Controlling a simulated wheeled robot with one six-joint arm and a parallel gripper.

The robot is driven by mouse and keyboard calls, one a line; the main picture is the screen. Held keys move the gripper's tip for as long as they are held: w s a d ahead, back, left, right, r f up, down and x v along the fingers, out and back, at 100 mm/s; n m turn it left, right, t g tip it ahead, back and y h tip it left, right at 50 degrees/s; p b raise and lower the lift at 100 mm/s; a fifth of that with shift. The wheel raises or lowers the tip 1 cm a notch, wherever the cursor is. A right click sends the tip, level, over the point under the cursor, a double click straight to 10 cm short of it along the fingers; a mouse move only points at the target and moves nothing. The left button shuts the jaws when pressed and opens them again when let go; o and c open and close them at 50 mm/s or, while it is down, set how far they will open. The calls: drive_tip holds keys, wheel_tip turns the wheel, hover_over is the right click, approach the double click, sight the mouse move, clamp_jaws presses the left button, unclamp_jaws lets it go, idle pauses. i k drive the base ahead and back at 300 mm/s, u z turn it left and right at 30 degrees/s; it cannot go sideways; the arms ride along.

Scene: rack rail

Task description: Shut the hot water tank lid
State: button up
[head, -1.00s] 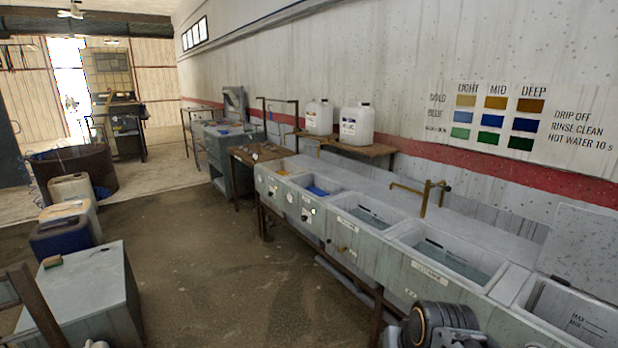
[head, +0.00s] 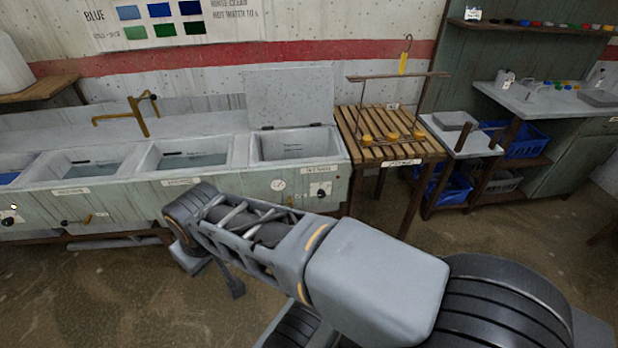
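The hot water tank (head: 261,165) is the rightmost basin of the long sink row, with a dial and a knob on its front. Its flat grey lid (head: 288,97) stands open and upright at the back edge, against the wall. The inside of the tank is visible. My arm reaches in from the lower right, its far end in front of the sink row and below the tank. Dark parts at that end may be my gripper (head: 212,270), but its fingers cannot be made out. Nothing of mine appears to touch the lid.
Blue crates (head: 523,140) sit farther right. Brown floor is open in front.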

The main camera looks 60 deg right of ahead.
sight(297, 97)
drive_tip(key=z, duration=1.6)
drive_tip(key=k, duration=0.6)
drive_tip(key=u, duration=0.6)
drive_tip(key=i, duration=1.7)
drive_tip(key=z, duration=0.5)
